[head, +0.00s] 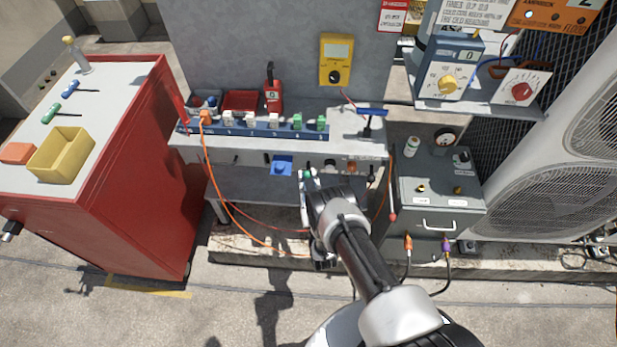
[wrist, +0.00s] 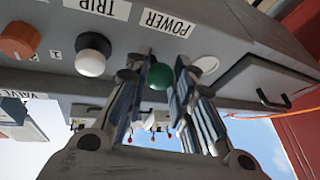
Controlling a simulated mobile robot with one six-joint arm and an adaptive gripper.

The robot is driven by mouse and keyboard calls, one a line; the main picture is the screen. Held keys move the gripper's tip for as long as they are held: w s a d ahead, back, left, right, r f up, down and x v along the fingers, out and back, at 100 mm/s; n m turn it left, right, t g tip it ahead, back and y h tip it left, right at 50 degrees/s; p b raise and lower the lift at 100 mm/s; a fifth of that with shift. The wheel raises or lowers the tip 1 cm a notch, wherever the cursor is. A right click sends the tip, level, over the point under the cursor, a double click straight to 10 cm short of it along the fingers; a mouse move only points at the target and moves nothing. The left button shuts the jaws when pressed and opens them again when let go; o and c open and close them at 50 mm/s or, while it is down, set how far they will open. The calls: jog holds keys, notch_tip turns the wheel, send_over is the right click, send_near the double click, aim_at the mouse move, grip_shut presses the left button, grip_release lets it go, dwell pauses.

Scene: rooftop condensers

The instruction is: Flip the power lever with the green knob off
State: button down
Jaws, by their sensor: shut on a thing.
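The green knob (wrist: 160,76) of the power lever sits between the two fingers of my gripper (wrist: 164,72) in the wrist view, below the POWER label (wrist: 168,22). My gripper is shut on this knob. In the head view my gripper (head: 310,176) reaches the front face of the grey bench panel (head: 250,155), and my fingers and wrist cover most of the knob. A white knob (wrist: 92,54) near the TRIP label (wrist: 97,8) stands to the left in the wrist view. I cannot tell the lever's on or off position.
An orange knob (wrist: 18,40) is farther left in the wrist view. A red cabinet (head: 150,190) stands left of the bench. A grey box (head: 440,190) with a handle stands at the right. An orange cable (head: 215,185) hangs in front. Open floor lies in the foreground.

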jog(key=shift+w+f+t, duration=0.15)
jog(key=shift+t, duration=0.35)
jog(key=shift+y, duration=0.3)
jog(key=c, duration=1.3)
grip_release()
jog(key=shift+f, duration=0.1)
jog(key=shift+c, duration=0.2)
